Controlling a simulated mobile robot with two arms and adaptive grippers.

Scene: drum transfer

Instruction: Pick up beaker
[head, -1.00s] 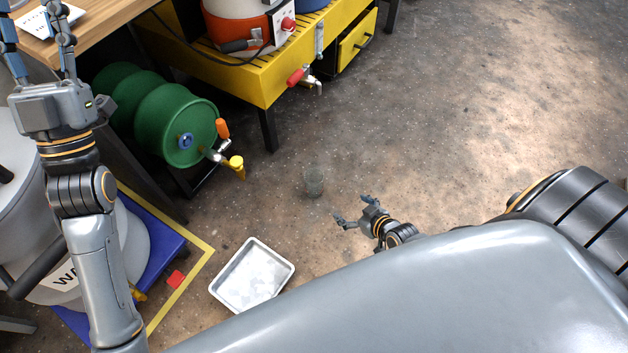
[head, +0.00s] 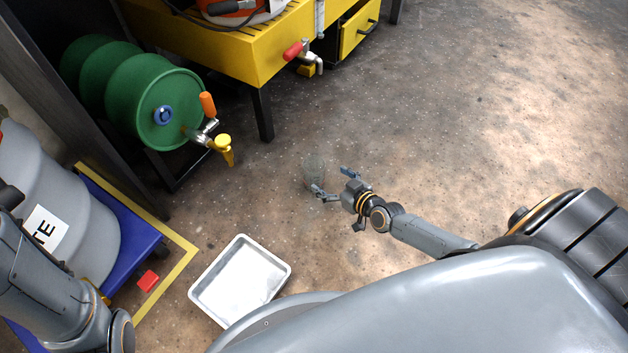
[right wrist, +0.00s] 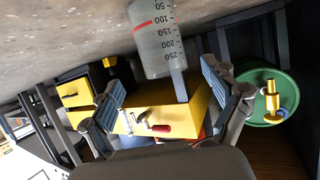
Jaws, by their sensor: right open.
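The beaker (head: 314,165) is clear, with dark graduation marks, and stands on the floor below the yellow bench in the head view. In the right wrist view the beaker (right wrist: 157,45) is at the top centre, with a red line near one end. My right gripper (head: 328,182) is open, its fingers pointing left at the beaker's near side. In the right wrist view its two fingers (right wrist: 160,95) are spread wide, with the beaker just beyond and between them. I cannot tell whether either finger touches it. My left gripper is out of view; only my left arm shows at lower left.
A white tray (head: 240,281) lies on the floor left of my right arm. A green drum (head: 165,112) with a yellow tap (head: 223,146) is at left, near a yellow bench (head: 255,62). A grey drum (head: 85,225) stands on a blue pallet (head: 125,240). The floor at right is clear.

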